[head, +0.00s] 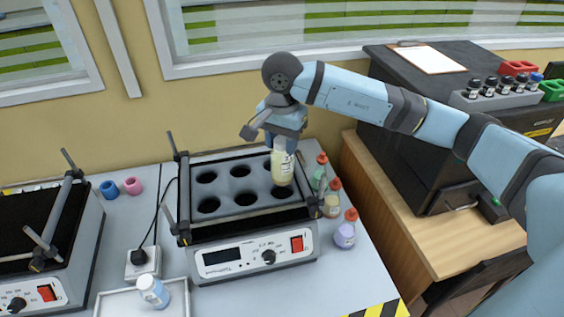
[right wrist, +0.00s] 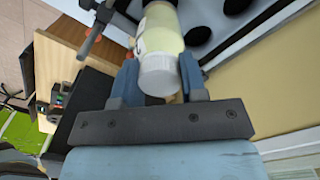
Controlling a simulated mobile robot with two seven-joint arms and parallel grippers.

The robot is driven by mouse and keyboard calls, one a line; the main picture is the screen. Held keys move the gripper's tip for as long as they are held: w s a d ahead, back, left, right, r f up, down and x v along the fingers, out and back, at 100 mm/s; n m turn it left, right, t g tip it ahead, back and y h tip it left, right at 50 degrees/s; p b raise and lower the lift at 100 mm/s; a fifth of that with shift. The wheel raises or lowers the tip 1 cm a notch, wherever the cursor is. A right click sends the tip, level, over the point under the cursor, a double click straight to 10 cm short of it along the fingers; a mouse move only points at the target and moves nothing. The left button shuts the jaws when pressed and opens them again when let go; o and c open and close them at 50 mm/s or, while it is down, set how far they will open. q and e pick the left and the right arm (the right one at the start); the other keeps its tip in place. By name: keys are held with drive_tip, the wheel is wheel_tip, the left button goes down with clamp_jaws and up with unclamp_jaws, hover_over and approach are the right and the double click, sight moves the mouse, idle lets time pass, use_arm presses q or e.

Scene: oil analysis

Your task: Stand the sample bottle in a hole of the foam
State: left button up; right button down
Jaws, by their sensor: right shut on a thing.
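My right gripper (head: 284,140) is shut on the sample bottle (head: 282,167), a pale yellow bottle with a white cap. The bottle is upright, and its lower end is at the right column of holes in the grey foam (head: 226,184) of the shaker. I cannot tell how far the bottle is inside a hole. In the right wrist view the bottle (right wrist: 160,45) sits between the two blue fingers (right wrist: 158,80), cap towards the camera. Several other foam holes look empty. My left gripper is not in view.
Dropper bottles with red tips (head: 345,229) stand right of the shaker (head: 255,255). A white-capped bottle (head: 153,290) stands in a white tray (head: 120,303) in front. Upright clamp rods (head: 174,150) rise at the shaker's left. Another shaker (head: 45,245) stands at left.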

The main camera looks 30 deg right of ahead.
sight(282, 164)
wheel_tip(282, 164, down, 6)
drive_tip(key=shift+f, duration=0.25)
drive_tip(key=shift+f, duration=0.2)
drive_tip(key=c, duration=0.7)
unclamp_jaws()
drive_tip(key=shift+o, duration=0.2)
